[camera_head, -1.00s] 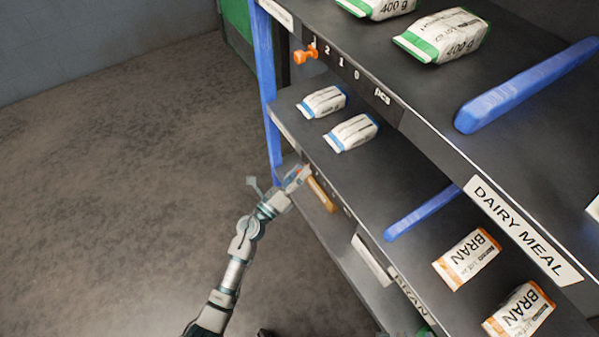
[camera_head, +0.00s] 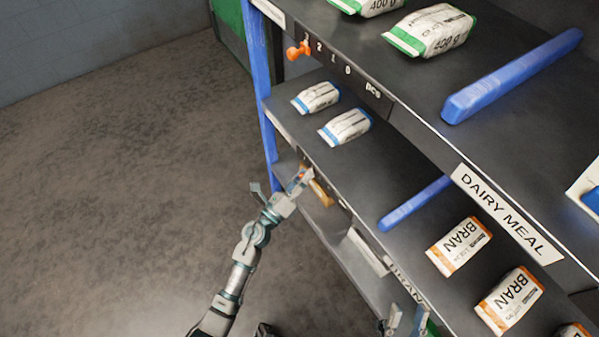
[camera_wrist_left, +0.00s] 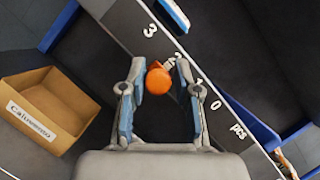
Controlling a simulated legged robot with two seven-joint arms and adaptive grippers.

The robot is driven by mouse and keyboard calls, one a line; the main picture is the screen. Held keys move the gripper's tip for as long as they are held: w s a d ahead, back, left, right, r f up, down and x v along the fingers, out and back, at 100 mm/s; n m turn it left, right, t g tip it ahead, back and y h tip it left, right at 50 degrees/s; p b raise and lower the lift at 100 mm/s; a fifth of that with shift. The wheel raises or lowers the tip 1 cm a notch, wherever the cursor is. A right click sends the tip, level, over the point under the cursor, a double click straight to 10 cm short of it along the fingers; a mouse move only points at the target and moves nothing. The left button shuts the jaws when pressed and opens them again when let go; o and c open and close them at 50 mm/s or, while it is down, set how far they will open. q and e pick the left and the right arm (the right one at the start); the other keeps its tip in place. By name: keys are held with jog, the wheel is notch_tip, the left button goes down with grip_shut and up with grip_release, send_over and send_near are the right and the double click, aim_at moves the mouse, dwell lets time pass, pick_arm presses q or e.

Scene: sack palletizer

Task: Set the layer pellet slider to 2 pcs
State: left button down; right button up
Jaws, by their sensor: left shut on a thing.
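An orange slider knob (camera_wrist_left: 158,80) sits between the fingertips of my left gripper (camera_wrist_left: 161,76) in the left wrist view. The fingers are shut on it. Its scale strip (camera_wrist_left: 228,118) reads 3, 1, 0 and pcs; the mark beside the knob is partly hidden. The knob is between the 3 and the 1. In the head view my left gripper (camera_head: 298,182) is at the front edge of the middle shelf (camera_head: 290,135). My right gripper (camera_head: 404,320) shows at the bottom edge, its two fingers apart. I see no layer pellet label.
Another orange slider knob (camera_head: 299,50) stands near the 3 on the upper shelf edge. Blue-ended sacks (camera_head: 345,127) and BRAN sacks (camera_head: 460,246) lie on the middle shelf, with a blue divider (camera_head: 415,204) between them. A cardboard box (camera_wrist_left: 45,112) is below. The floor at left is clear.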

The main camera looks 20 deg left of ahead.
pick_arm(q)
jog(key=c, duration=1.2)
grip_release()
jog(key=shift+f, duration=0.3)
jog(key=shift+o, duration=1.1)
jog(key=shift+a, duration=0.15)
jog(key=shift+r, duration=0.1)
jog(key=shift+s, duration=0.2)
jog(key=v, duration=1.1)
jog(key=shift+s+a+f, duration=0.15)
jog(key=shift+s+f, duration=0.1)
